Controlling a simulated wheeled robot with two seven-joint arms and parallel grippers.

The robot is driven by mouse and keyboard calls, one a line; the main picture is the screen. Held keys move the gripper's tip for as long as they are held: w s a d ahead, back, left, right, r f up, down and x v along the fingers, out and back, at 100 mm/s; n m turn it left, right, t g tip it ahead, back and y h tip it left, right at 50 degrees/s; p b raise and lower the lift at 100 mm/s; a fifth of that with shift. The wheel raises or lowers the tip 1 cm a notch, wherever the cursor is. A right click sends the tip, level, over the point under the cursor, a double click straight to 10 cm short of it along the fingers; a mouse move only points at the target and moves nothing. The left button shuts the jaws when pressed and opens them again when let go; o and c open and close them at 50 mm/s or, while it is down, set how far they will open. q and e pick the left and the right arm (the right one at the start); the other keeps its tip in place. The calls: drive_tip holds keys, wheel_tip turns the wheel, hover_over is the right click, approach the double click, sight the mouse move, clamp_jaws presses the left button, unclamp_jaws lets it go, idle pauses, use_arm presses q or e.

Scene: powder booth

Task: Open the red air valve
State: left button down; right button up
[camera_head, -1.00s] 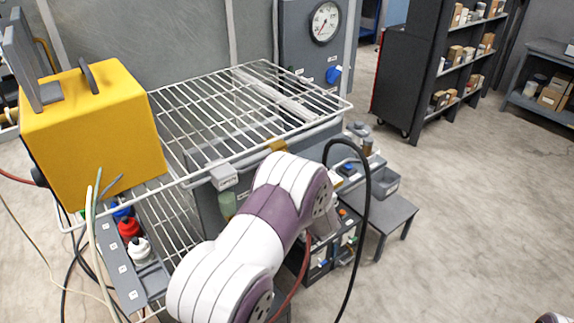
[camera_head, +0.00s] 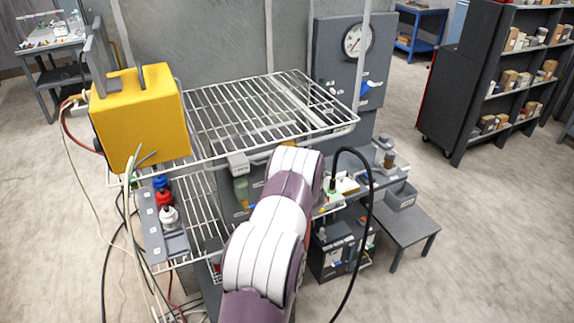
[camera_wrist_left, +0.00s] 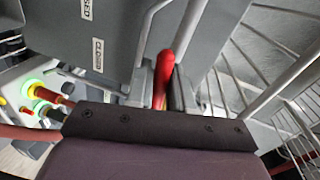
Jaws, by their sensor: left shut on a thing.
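The red valve handle (camera_wrist_left: 165,66) stands roughly upright in the middle of the left wrist view. My left gripper (camera_wrist_left: 160,88) has a finger on each side of it and is shut on it. The handle's lower end is hidden behind the gripper body. In the head view my left arm reaches in from the bottom middle. Its gripper and the valve are hidden there behind the arm and rack. My right gripper is in neither view.
A white wire rack (camera_head: 262,117) carries a yellow box (camera_head: 137,115). A black hose (camera_head: 368,215) arcs right of my arm. A grey stool (camera_head: 408,226) stands right; open floor lies beyond.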

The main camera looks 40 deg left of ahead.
use_arm(q)
drive_tip(key=shift+r+m+p, duration=0.4)
drive_tip(key=shift+m+p, duration=0.05)
drive_tip(key=shift+m, duration=0.15)
drive_tip(key=c, duration=1.2)
unclamp_jaws()
drive_tip(key=shift+o, duration=0.2)
drive_tip(key=shift+w, duration=0.1)
drive_tip(key=shift+d, duration=0.2)
drive_tip(key=b+v, duration=0.4)
drive_tip(key=v, duration=0.8)
drive_tip(key=shift+d+b, duration=0.15)
drive_tip(key=shift+b, duration=0.15)
